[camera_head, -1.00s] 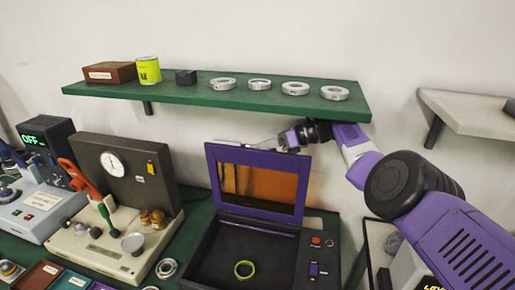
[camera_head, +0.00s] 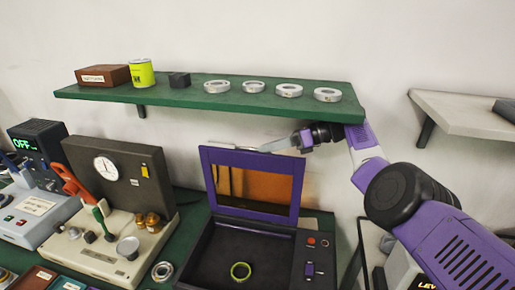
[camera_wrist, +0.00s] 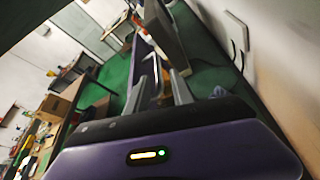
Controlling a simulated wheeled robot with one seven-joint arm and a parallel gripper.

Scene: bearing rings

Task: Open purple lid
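The purple lid (camera_head: 252,211) stands upright, open at the back of its black box (camera_head: 205,250), with an orange see-through window. A yellow-green ring (camera_head: 241,271) lies on the box's dark floor. My gripper (camera_head: 268,147) is at the lid's top edge, toward its right side, with its fingers pointing left. In the wrist view my gripper's fingers (camera_wrist: 158,82) reach forward with a gap between them. The lid's edge seems to run close beside them there. I cannot tell whether they touch it.
A green shelf (camera_head: 120,92) above holds several metal rings, a yellow-green can (camera_head: 142,73), a brown box (camera_head: 103,75) and a dark block. A dial machine (camera_head: 115,190) stands left of the box. A pale shelf (camera_head: 460,118) is at the right.

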